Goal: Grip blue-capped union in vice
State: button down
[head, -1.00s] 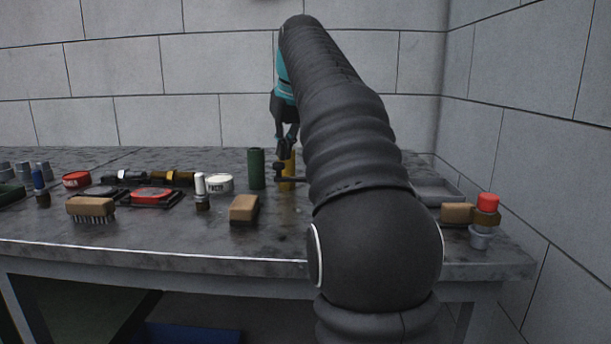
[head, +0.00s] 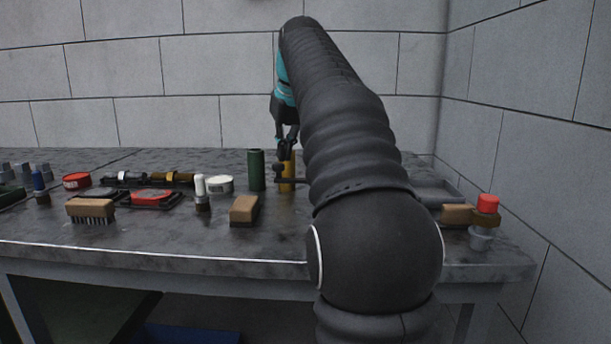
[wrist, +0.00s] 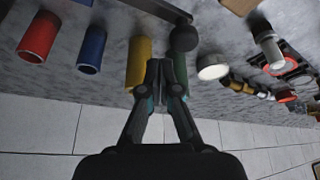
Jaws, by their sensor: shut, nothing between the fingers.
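A small blue-capped fitting (head: 38,182), which looks like the union, stands at the left of the bench in the head view. My gripper (head: 287,146) is shut and empty near the back of the bench; its closed fingers also show in the wrist view (wrist: 160,72). Beside the fingertips is a black ball knob on a dark bar (wrist: 183,38), perhaps the vice handle. It also shows in the head view (head: 278,169). I cannot tell whether the fingers touch it. My arm hides the area behind it, and no vice jaws can be made out.
Green (head: 256,170) and yellow (head: 288,172) cylinders stand near my gripper; red (wrist: 38,38) and blue (wrist: 92,50) ones show in the wrist view. A white-capped fitting (head: 201,191), brushes and tins lie left. A red-capped fitting (head: 487,206) stands right.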

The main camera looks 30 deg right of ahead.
jog(key=shift+f+b, duration=1.1)
jog(key=shift+f, duration=0.6)
jog(key=shift+a, duration=0.1)
dwell(0.6)
jog(key=shift+s+a, duration=0.45)
jog(key=shift+a, duration=0.25)
jog(key=shift+w+d, duration=0.1)
jog(key=shift+d, duration=0.05)
dwell(0.3)
jog(key=shift+w+d+p, duration=0.45)
jog(key=shift+p, duration=0.1)
jog(key=shift+r, duration=0.15)
notch_tip(320, 180, up, 7)
jog(key=p, duration=0.3)
dwell(0.5)
